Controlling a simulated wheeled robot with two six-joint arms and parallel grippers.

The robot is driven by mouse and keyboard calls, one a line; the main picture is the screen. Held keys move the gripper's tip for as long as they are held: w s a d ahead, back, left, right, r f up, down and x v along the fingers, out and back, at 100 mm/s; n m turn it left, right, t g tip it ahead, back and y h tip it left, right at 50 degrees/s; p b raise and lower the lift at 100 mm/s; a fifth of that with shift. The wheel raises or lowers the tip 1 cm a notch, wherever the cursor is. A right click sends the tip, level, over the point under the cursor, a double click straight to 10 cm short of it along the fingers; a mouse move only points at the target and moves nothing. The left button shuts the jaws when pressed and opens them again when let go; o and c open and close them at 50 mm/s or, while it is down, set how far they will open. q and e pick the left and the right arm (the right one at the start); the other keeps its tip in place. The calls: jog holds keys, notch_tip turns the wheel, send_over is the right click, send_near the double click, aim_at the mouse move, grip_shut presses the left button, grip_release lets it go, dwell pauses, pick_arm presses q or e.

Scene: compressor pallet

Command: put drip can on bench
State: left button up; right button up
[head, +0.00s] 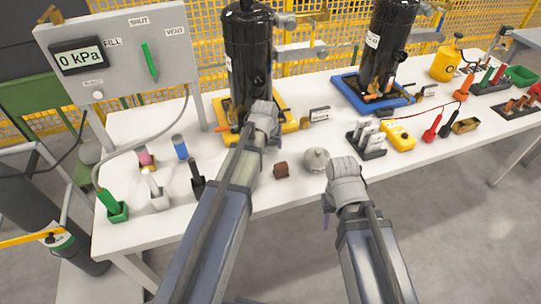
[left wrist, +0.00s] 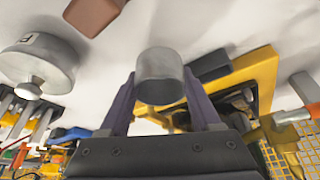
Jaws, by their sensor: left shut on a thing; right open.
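My left gripper (left wrist: 160,95) is shut on a plain grey metal cylinder, which I take to be the drip can (left wrist: 160,72). The can sits between the two purple-grey fingers in the left wrist view. In the head view my left gripper (head: 265,112) is by the front right part of the yellow tray under the left black compressor, and my wrist hides the can. I cannot tell whether the can touches anything below. The white bench (head: 240,188) runs under it all. My right gripper (head: 327,203) is open at the bench's front edge, its fingers mostly hidden.
The yellow tray (head: 291,127) holds a black compressor (head: 248,50). A round silver knobbed thing (head: 316,160) and a brown block (head: 281,170) stand near the front edge. A card rack (head: 367,142) and yellow meter (head: 397,135) lie right.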

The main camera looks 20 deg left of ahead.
aim_at(270, 150)
pick_arm(q)
notch_tip(270, 150, down, 4)
jog(key=b, duration=0.3)
jog(key=shift+r+b, duration=0.2)
jog(key=shift+b, duration=0.15)
jog(key=shift+f, duration=0.2)
jog(key=o, duration=1.5)
jog(key=shift+r, duration=0.2)
